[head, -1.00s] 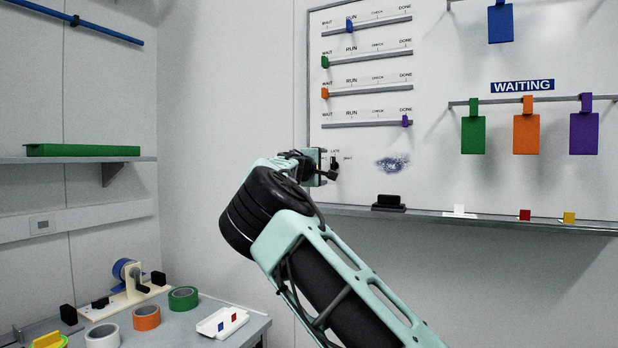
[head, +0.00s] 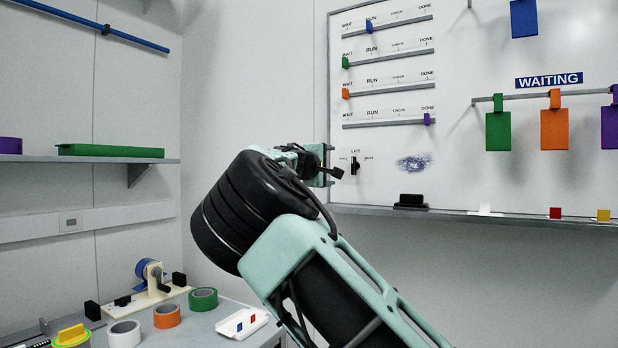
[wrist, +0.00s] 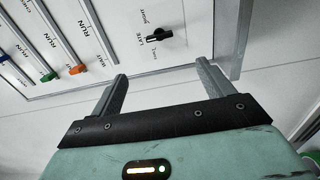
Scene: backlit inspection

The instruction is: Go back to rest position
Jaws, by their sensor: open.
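My gripper (head: 332,164) is open and empty, a little in front of the whiteboard's lower left part. In the wrist view my gripper (wrist: 162,72) shows two spread grey fingers with nothing between them. A black knob (head: 355,164) on the whiteboard is just right of my gripper in the head view, apart from it. In the wrist view the knob (wrist: 158,36) lies beyond the fingertips, beside the word LATE.
The whiteboard (head: 460,185) carries slider rails and hanging cards, with a ledge (head: 450,213) below. A bench (head: 215,328) at lower left holds tape rolls and a white tray (head: 242,323). A shelf (head: 120,160) with a green box (head: 110,151) is above.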

